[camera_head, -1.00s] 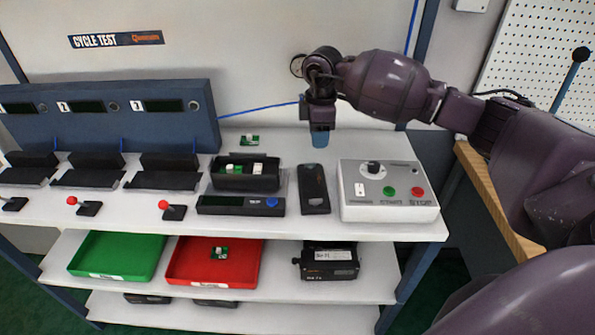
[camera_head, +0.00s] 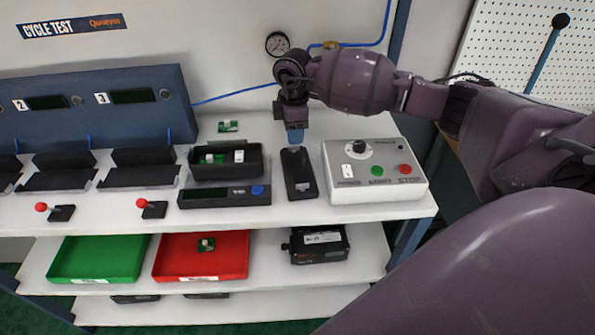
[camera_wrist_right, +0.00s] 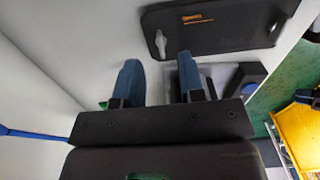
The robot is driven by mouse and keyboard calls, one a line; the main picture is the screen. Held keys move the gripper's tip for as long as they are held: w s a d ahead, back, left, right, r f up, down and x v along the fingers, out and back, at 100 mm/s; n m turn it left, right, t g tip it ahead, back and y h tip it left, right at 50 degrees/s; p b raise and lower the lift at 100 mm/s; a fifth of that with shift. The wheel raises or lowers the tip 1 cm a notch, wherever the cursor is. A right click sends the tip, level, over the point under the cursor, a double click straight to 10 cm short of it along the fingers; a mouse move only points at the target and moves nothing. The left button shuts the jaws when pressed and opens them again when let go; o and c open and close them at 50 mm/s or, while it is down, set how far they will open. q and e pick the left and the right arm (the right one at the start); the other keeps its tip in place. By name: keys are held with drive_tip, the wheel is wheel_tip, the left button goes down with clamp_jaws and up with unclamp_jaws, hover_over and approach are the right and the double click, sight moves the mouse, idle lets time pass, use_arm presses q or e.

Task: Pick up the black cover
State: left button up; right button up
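The black cover (camera_head: 301,178) lies flat on the white bench top, between the black parts bin and the control box. In the right wrist view the cover (camera_wrist_right: 222,24) shows as a dark slab with a slot and orange lettering, beyond the fingertips. My right gripper (camera_head: 295,137) is over the far end of the cover, pointing down. In the right wrist view its two blue fingers (camera_wrist_right: 160,72) are apart with nothing between them. I cannot tell its exact height above the cover. My left gripper is not in view.
The white control box (camera_head: 375,184) stands close to the right of the cover. A black bin (camera_head: 228,174) with small green boards and a grey-black display unit (camera_head: 222,197) are close on its left. Green (camera_head: 97,270) and red (camera_head: 200,268) trays sit on the shelf below.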

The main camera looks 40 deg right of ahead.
sight(298, 171)
wheel_tip(298, 171, down, 4)
drive_tip(key=shift+d+f, duration=0.1)
clamp_jaws()
